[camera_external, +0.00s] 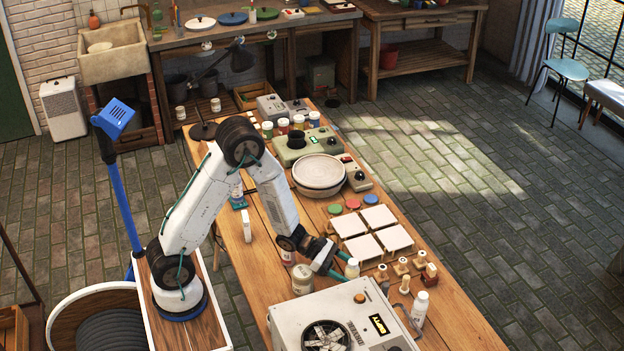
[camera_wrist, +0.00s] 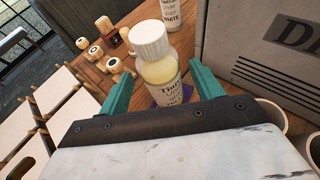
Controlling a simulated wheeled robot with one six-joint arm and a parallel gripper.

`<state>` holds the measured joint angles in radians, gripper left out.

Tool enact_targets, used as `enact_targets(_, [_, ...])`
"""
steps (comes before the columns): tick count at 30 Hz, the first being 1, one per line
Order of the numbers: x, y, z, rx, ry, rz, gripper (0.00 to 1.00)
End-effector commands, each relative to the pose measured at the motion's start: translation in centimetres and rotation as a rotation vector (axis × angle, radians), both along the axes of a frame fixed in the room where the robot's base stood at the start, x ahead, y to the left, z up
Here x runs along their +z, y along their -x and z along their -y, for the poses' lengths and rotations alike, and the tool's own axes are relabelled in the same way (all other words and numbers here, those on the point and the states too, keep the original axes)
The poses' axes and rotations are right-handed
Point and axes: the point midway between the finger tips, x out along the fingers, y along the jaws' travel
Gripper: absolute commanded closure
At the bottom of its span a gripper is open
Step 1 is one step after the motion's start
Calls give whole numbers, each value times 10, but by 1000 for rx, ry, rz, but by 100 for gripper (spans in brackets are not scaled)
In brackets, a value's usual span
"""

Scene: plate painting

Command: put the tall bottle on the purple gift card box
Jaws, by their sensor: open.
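A bottle (camera_wrist: 160,72) with a white ribbed cap, pale yellow contents and a printed label stands upright between the teal fingers of my gripper (camera_wrist: 153,78) in the wrist view. The fingers are apart, with visible gaps on both sides of the bottle. A purple patch (camera_wrist: 187,93), likely the purple gift card box, shows at the bottle's foot, mostly hidden; I cannot tell surely whether the bottle rests on it. In the external view, my gripper (camera_external: 337,263) is low over the table beside the bottle (camera_external: 352,268). The purple box is not discernible there.
A large grey machine (camera_external: 340,320) stands close at the near end, with another white bottle (camera_external: 420,306) to its right. Small wooden-topped pieces (camera_external: 401,266) and white tiles (camera_external: 364,247) lie beyond the bottle. A white jar (camera_external: 302,279) stands left of my gripper.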

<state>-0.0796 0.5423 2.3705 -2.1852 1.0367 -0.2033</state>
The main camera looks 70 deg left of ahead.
Motion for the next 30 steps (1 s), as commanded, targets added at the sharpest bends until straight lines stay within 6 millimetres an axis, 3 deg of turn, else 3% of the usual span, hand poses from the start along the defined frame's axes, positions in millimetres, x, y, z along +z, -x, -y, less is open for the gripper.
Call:
enact_targets(6, [18,31,-32,4,0,1,35])
enact_targets(12, [27,46,-46,2,1,1,35])
enact_targets(16, [39,53,-43,-45,-14,27,35])
enact_targets(20, [76,72,-19,-226,-80,129,35])
enact_targets(25, [137,135,18,-632,-267,336,35])
enact_targets(30, [170,208,25,-1031,-510,514,35])
